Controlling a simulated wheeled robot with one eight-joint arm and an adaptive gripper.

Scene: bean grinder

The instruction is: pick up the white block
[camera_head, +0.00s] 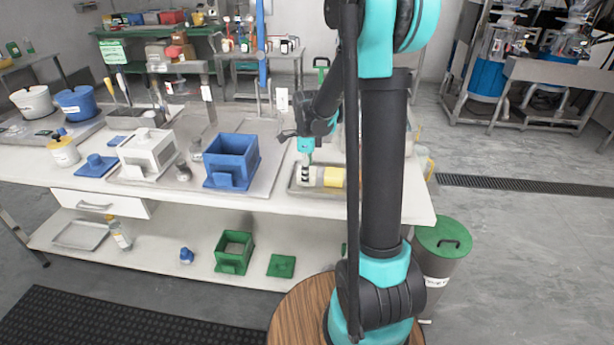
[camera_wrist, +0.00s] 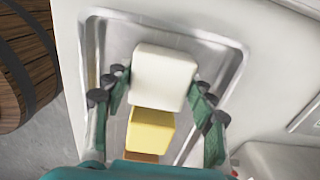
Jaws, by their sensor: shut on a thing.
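The white block (camera_wrist: 163,78) is between the two fingers of my gripper (camera_wrist: 160,82) in the wrist view, and the gripper is shut on it. A yellow block (camera_wrist: 150,132) lies behind it, with part of a brown block (camera_wrist: 140,156) beyond, in a shallow metal tray (camera_wrist: 228,70). In the head view my gripper (camera_head: 306,163) points down at the left part of this tray (camera_head: 318,193), with the yellow block (camera_head: 334,177) to its right. The white block is mostly hidden there. I cannot tell whether it touches the tray.
A blue open box (camera_head: 231,158) and a white box (camera_head: 147,152) stand left of my gripper on the white table (camera_head: 90,195). A green box (camera_head: 234,252) sits on the lower shelf. A green-lidded bin (camera_head: 443,237) stands at the table's right end.

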